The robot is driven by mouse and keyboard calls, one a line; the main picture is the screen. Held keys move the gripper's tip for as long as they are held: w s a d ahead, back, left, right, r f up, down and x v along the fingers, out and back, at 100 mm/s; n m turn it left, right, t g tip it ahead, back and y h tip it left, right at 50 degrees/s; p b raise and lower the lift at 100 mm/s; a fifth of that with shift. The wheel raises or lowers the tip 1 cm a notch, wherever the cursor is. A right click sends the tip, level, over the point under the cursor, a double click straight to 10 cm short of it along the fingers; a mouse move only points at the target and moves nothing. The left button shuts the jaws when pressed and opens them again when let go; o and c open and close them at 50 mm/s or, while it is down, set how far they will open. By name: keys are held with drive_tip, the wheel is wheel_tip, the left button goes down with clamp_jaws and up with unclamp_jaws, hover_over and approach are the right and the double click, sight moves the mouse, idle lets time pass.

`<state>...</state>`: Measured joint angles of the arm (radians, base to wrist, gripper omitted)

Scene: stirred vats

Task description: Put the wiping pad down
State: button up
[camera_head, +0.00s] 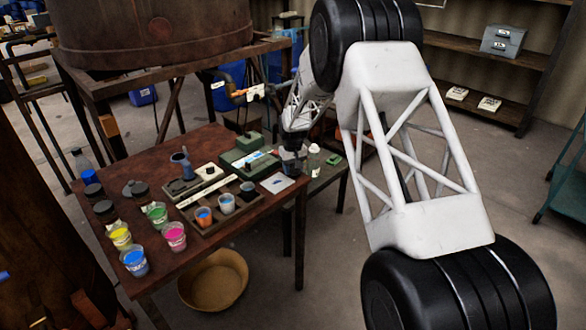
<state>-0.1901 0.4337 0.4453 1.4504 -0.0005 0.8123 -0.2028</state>
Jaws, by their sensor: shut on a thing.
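My gripper (292,163) is low over the right end of the brown table (240,143), beside the green box. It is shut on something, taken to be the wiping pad. The pad itself cannot be made out clearly, as the dark gripper and its own small size in this view hide it. A flat light-grey piece (277,184) lies on the table just below and left of the gripper. I cannot tell whether the held thing touches the table.
A wooden tray with paint cups (227,203) and several open colour cups (175,236) stand on the table. A green box (243,160) and a white bottle (313,160) are close to the gripper. A round basin (213,280) is on the floor.

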sight(293, 166)
drive_tip(key=shift+f, duration=0.4)
drive_tip(key=o, duration=1)
drive_tip(key=shift+c, duration=0.2)
drive_tip(key=shift+r, duration=0.2)
wheel_tip(293, 166, up, 12)
drive_tip(key=shift+r, duration=0.25)
idle(0.3)
